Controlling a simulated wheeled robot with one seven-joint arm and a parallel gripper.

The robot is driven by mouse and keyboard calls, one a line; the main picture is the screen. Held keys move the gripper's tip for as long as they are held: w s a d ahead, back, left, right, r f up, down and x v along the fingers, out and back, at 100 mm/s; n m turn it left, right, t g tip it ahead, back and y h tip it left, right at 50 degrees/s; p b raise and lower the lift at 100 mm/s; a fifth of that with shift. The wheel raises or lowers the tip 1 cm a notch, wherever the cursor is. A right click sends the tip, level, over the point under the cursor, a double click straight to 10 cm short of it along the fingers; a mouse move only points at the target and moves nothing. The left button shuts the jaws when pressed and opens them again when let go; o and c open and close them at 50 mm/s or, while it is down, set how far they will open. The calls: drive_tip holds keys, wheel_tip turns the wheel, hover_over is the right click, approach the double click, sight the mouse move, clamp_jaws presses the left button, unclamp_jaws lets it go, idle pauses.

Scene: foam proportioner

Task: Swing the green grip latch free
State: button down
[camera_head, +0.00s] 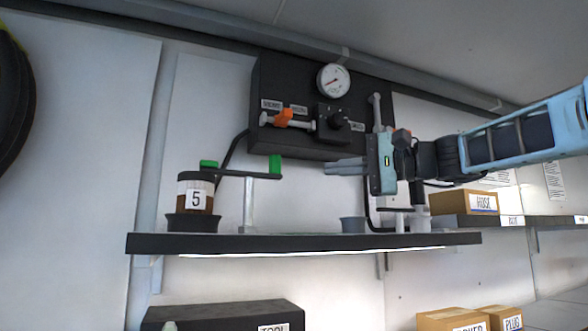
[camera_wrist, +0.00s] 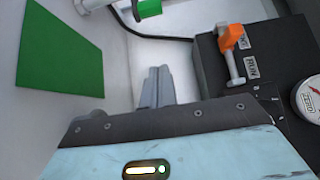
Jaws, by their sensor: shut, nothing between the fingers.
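The green grip (camera_head: 275,166) stands upright at the right end of a dark latch arm (camera_head: 238,175). The arm runs left over the top of a brown jar labelled 5 (camera_head: 196,196), near a smaller green piece (camera_head: 208,163). A silver post (camera_head: 249,205) stands under the arm. My gripper (camera_head: 326,167) points left at about the grip's height, with its tips apart from the grip. In the wrist view the fingers (camera_wrist: 155,88) are together and empty. A green part (camera_wrist: 149,8), apparently the grip, shows beyond them at the top edge, partly cut off.
A dark panel (camera_head: 265,83) with a gauge (camera_head: 333,80) and an orange-handled valve (camera_head: 283,118) is behind and above. A shelf (camera_head: 300,243) runs below, with a grey cup (camera_head: 353,225). A flat green surface (camera_wrist: 60,55) shows at left in the wrist view; I cannot identify it.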

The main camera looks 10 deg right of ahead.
drive_tip(key=p+x, duration=0.7)
drive_tip(key=x, duration=0.3)
drive_tip(key=s, duration=0.4)
drive_tip(key=shift+a+p, duration=0.25)
drive_tip(key=shift+p, duration=0.1)
drive_tip(key=shift+s+f+b, duration=0.1)
drive_tip(key=shift+f+b, duration=0.05)
drive_tip(key=shift+b, duration=0.3)
drive_tip(key=shift+s+m+t+h+b, duration=0.15)
drive_tip(key=shift+m+t+h+b, duration=0.2)
drive_tip(key=shift+t, duration=0.25)
